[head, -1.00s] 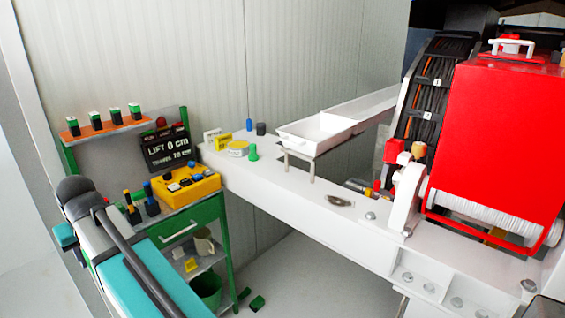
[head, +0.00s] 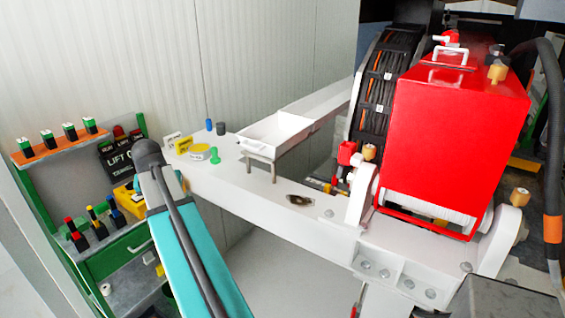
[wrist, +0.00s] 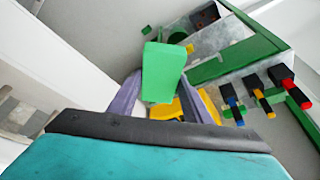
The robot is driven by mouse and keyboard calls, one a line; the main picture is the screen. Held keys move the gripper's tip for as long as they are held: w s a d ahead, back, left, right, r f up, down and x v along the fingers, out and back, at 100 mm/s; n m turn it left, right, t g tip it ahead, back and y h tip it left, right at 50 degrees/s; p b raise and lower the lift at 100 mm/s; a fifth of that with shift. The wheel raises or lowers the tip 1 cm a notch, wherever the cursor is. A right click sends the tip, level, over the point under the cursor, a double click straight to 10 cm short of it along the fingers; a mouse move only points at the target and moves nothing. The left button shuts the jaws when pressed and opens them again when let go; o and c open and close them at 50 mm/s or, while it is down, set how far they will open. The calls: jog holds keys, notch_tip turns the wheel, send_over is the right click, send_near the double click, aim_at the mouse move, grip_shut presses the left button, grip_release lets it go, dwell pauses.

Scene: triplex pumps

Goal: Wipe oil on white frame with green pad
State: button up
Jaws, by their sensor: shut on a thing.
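A dark brown oil patch (head: 300,200) lies on top of the white frame (head: 250,193), left of the red pump housing. The white frame also shows at the left of the wrist view (wrist: 45,70). In the wrist view my gripper (wrist: 165,92) has its grey-purple fingers shut on the green pad (wrist: 163,70). The pad stands out past the fingers, over the side of the green cart and floor. In the head view my arm reaches up at the left; its gripper and the pad are hidden there.
A green cart (head: 140,240) with coloured-handled tools stands at the left. On the frame stand a green peg (head: 214,154), blue and grey pegs, yellow items and a white tray (head: 275,135). The red housing (head: 455,125) and black cable chain (head: 380,85) bound the right.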

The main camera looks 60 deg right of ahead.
jog(key=s+d+r+m+g+p, duration=0.1)
jog(key=s+d+r+m+p, duration=0.2)
jog(key=s+d, duration=1)
jog(key=s+d+r+m+g+h+p, duration=0.1)
jog(key=s+d+m+p, duration=0.5)
jog(key=s+d, duration=0.8)
notch_tip(320, 180, up, 3)
jog(key=shift+s+d+f+m+g, duration=0.15)
jog(key=shift+s+f+m+g, duration=0.05)
jog(key=shift+s+m+g, duration=0.55)
jog(key=shift+w, duration=0.1)
